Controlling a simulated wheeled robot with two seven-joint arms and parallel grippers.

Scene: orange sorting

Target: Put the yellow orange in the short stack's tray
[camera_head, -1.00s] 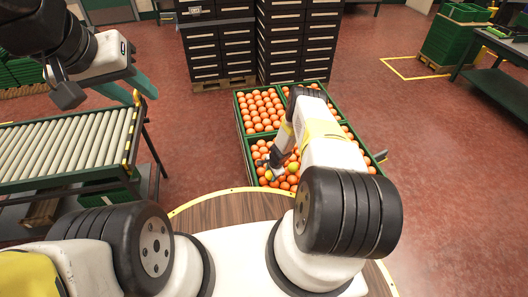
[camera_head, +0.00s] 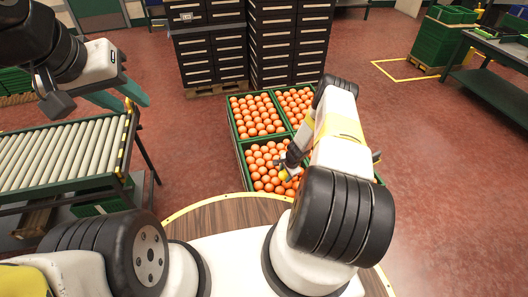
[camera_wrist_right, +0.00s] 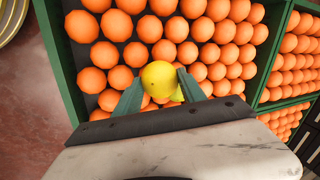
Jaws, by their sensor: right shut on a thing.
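The yellow orange (camera_wrist_right: 158,76) sits between the two teal fingers of my right gripper (camera_wrist_right: 160,88) in the right wrist view, and the gripper is shut on it. In the head view my right gripper (camera_head: 287,173) is over the near tray (camera_head: 243,165), and its arm hides part of that tray. Orange fruit lies close around and under the fingers. My left gripper (camera_head: 122,98) is open and empty above the roller conveyor's right end. I cannot tell which tray stack is the short one.
More green trays of oranges (camera_head: 257,114) adjoin the near tray. Dark drawer cabinets (camera_head: 290,45) stand behind. The roller conveyor (camera_head: 65,150) is at left. A green crate stack (camera_head: 447,38) and a dark bench (camera_head: 490,75) are at right. Red floor between is clear.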

